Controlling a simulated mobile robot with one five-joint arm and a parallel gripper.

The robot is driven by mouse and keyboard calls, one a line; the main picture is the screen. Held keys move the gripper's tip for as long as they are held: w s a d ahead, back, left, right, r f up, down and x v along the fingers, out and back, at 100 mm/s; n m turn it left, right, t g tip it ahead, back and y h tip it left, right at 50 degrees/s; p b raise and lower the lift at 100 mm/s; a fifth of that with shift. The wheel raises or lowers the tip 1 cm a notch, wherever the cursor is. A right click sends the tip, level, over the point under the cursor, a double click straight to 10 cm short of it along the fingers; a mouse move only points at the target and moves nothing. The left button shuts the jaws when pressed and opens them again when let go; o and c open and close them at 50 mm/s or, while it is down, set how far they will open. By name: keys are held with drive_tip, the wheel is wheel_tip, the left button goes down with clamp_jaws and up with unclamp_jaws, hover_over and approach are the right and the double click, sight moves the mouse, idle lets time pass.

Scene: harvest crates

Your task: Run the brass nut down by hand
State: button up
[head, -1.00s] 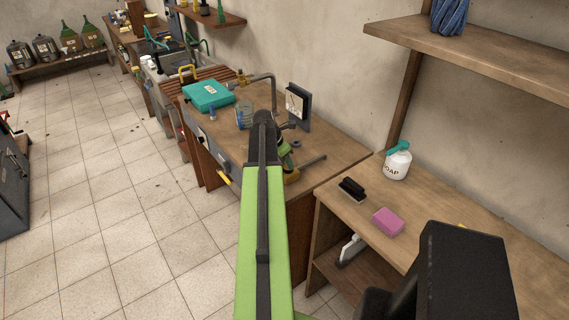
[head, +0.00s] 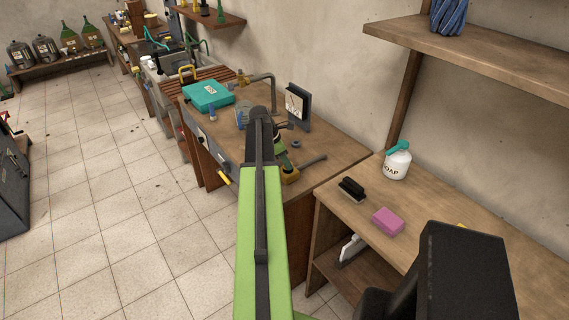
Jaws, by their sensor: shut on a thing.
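My arm's green link runs up the middle of the head view, and its far end bends down over the workbench (head: 335,158). My gripper (head: 286,172) is small and partly hidden behind my arm, low over the near part of the bench. It is shut at a brass-yellow piece (head: 291,177). The brass nut's outline and thread cannot be made out at this size. A grey bar (head: 313,161) lies just right of the brass-yellow piece. A grey ring (head: 296,143) lies on the bench behind it.
A teal case (head: 208,96), a clear jar (head: 242,117) and an upright dark board (head: 298,104) stand farther back on the bench. At the right, a lower table holds a black brush (head: 351,189), a pink sponge (head: 388,221) and a soap bottle (head: 397,163).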

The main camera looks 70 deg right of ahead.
drive_tip(key=shift+w+d, duration=0.1)
drive_tip(key=shift+w+d+m, duration=0.1)
drive_tip(key=shift+m, duration=0.5)
drive_tip(key=shift+m+g+y, duration=0.3)
drive_tip(key=shift+m+y, duration=0.2)
drive_tip(key=shift+m, duration=0.5)
